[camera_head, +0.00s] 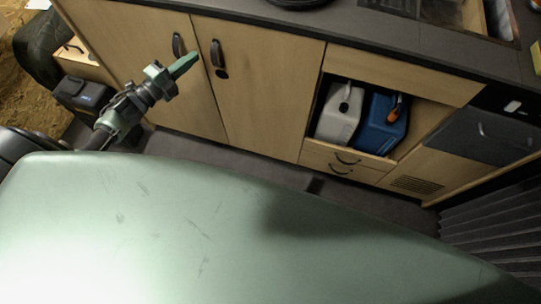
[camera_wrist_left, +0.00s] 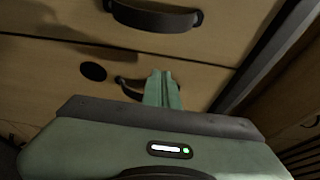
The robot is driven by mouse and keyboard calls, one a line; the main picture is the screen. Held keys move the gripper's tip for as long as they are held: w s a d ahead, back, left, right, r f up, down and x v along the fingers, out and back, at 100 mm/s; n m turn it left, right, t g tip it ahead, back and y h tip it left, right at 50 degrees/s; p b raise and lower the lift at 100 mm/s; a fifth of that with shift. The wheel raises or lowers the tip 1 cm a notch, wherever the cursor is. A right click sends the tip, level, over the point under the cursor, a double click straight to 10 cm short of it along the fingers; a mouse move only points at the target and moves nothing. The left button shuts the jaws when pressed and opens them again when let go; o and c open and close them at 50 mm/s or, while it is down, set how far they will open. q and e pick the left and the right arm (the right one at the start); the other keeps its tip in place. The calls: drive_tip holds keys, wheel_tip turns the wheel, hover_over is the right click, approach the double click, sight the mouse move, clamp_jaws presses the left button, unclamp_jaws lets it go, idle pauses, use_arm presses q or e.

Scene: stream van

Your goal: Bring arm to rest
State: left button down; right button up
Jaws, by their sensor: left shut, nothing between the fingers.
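My left gripper (camera_head: 184,66) comes in from the left in the head view, raised in front of the wooden cabinet doors. Its green fingers are together and hold nothing. In the left wrist view the shut fingers (camera_wrist_left: 162,88) point toward wooden fronts with dark handles. One handle (camera_wrist_left: 133,86) shows just beside the fingertips; I cannot tell whether they touch. My right gripper is not in view.
Cabinet doors (camera_head: 255,90) stand shut below a dark worktop (camera_head: 330,22). An open niche holds a white canister (camera_head: 338,115) and a blue canister (camera_head: 379,128). A dark box (camera_head: 82,95) stands at left. Floor shows between cabinet and my green body.

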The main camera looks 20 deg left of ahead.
use_arm(q)
drive_tip(key=v, duration=0.8)
drive_tip(key=s+d+f+n+g+y+p, duration=0.1)
drive_tip(key=s+f+n+g+y, duration=0.4)
drive_tip(key=f, duration=0.9)
drive_tip(key=s+d+f+n+g+y+p, duration=0.1)
drive_tip(key=s+f+n+y, duration=0.1)
drive_tip(key=s+f+n, duration=0.9)
drive_tip(key=s+d+f+n+g+p, duration=0.1)
drive_tip(key=s+d+f+n+g, duration=0.2)
drive_tip(key=s+d+f+g, duration=0.7)
drive_tip(key=s+d+f, duration=0.8)
drive_tip(key=s+d, duration=0.1)
drive_tip(key=s, duration=0.1)
drive_tip(key=shift+s+d+f+n+h+p, duration=0.2)
drive_tip(key=shift+s+d+n+h+p, duration=0.1)
drive_tip(key=shift+h, duration=0.1)
